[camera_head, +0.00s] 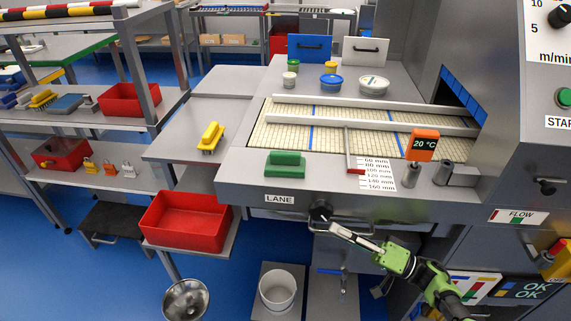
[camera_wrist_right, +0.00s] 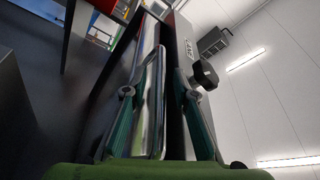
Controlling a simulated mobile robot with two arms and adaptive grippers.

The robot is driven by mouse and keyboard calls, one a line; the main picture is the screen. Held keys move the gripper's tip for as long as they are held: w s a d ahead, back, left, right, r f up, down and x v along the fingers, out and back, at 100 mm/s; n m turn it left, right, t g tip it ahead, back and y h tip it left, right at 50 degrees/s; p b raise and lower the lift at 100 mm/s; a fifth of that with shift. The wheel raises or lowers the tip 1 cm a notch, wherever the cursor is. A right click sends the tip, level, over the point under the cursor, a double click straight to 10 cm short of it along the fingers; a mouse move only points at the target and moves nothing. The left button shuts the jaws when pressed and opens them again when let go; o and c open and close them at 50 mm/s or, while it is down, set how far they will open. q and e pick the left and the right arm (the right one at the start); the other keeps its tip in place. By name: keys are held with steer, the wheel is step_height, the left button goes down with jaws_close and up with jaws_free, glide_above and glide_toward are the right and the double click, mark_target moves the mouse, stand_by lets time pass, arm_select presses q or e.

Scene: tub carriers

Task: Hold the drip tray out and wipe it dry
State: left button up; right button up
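My right gripper (camera_head: 336,229) reaches in from the lower right to a metal bar handle (camera_head: 349,219) below the front edge of the lane. In the right wrist view, its two dark green fingers (camera_wrist_right: 165,75) stand apart. I cannot tell whether this handle belongs to the drip tray; the tray itself is not clearly visible. I cannot make out a wiping cloth. My left gripper is not in view.
A black knob (camera_head: 320,212) sits beside the handle and also shows in the right wrist view (camera_wrist_right: 205,74). A white bucket (camera_head: 278,289) and a metal bowl (camera_head: 186,299) are below. A red tub (camera_head: 187,222) stands at left. A green block (camera_head: 285,164) lies on the lane edge.

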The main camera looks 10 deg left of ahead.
steer(key=shift+c, duration=0.2)
jaws_close()
steer(key=s+p, duration=1.4)
steer(key=s, duration=1.1)
stand_by(1.7)
steer(key=shift+s+f, duration=0.1)
